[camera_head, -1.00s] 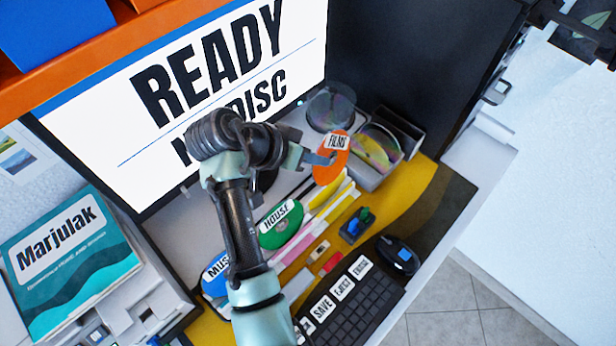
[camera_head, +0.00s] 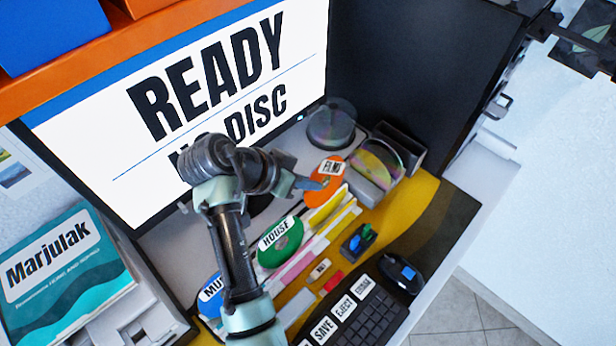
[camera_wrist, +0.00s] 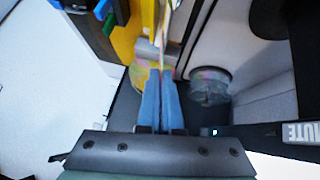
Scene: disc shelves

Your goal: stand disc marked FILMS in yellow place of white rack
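The orange disc marked FILMS (camera_head: 324,188) stands upright at the yellow place (camera_head: 328,208) of the white rack (camera_head: 312,246), at the rack's far end. Its lower edge meets the yellow strip in the head view; I cannot tell if it is fully seated. My gripper (camera_head: 320,184) is at the disc's left edge. In the wrist view my gripper's blue fingers (camera_wrist: 161,75) are nearly together, with the disc's thin edge (camera_wrist: 165,38) at their tips. The green HOUSE disc (camera_head: 281,246) and the blue MUSIC disc (camera_head: 212,290), partly hidden by my arm, stand nearer in the rack.
A clear disc spindle (camera_head: 331,124) and a grey box of discs (camera_head: 376,172) stand just beyond the rack. The monitor (camera_head: 130,160) rises behind my arm. A keyboard (camera_head: 360,315) and a mouse (camera_head: 399,274) lie to the right.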

